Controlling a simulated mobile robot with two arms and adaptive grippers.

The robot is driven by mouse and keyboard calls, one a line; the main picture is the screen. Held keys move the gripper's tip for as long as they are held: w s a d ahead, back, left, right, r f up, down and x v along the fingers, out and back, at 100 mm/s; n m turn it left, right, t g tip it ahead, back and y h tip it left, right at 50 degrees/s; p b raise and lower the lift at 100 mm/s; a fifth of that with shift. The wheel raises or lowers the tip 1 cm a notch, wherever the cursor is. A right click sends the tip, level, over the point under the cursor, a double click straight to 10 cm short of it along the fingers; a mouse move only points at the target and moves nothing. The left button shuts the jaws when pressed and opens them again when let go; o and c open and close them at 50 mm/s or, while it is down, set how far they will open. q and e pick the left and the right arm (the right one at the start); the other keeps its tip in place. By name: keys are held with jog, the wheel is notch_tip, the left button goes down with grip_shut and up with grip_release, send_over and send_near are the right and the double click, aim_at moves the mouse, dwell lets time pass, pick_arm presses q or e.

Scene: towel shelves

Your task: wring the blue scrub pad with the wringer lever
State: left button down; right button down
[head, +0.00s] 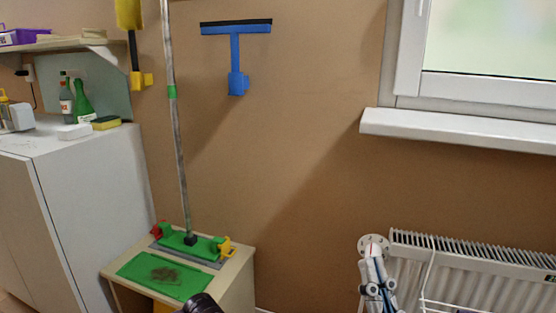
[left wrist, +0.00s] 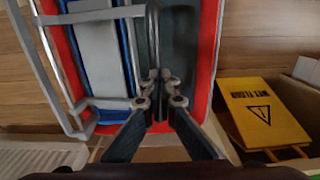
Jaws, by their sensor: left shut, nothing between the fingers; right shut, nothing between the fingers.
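In the left wrist view, my left gripper (left wrist: 160,85) is shut and empty over a red-rimmed bucket (left wrist: 207,60). A grey bent bar (left wrist: 152,25), which looks like the wringer lever, runs down to its fingertips; I cannot tell whether they touch. Beside it is the wringer, a pale grey panel (left wrist: 97,45) with blue edges. I cannot tell whether any of this blue is the scrub pad.
A small table (head: 236,277) holds a green mop head (head: 190,242) with an upright pole and a soiled green mat (head: 165,275). A white cabinet (head: 95,180) stands left. A radiator (head: 480,265) is under the window. A yellow wet-floor sign (left wrist: 262,110) stands beside the bucket.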

jog(key=shift+w+a+f+g+h+p, duration=0.15)
jog(key=shift+w+f+g+h+p, duration=0.2)
jog(key=shift+w+f+g, duration=0.85)
dwell(3.0)
jog(key=shift+w+f+g+h+p, duration=0.25)
jog(key=shift+w+f, duration=0.2)
jog(key=shift+f, duration=0.4)
jog(key=shift+w+f+g+h+p, duration=0.1)
jog(key=shift+w+f+g, duration=0.3)
jog(key=shift+f, duration=0.4)
dwell(2.1)
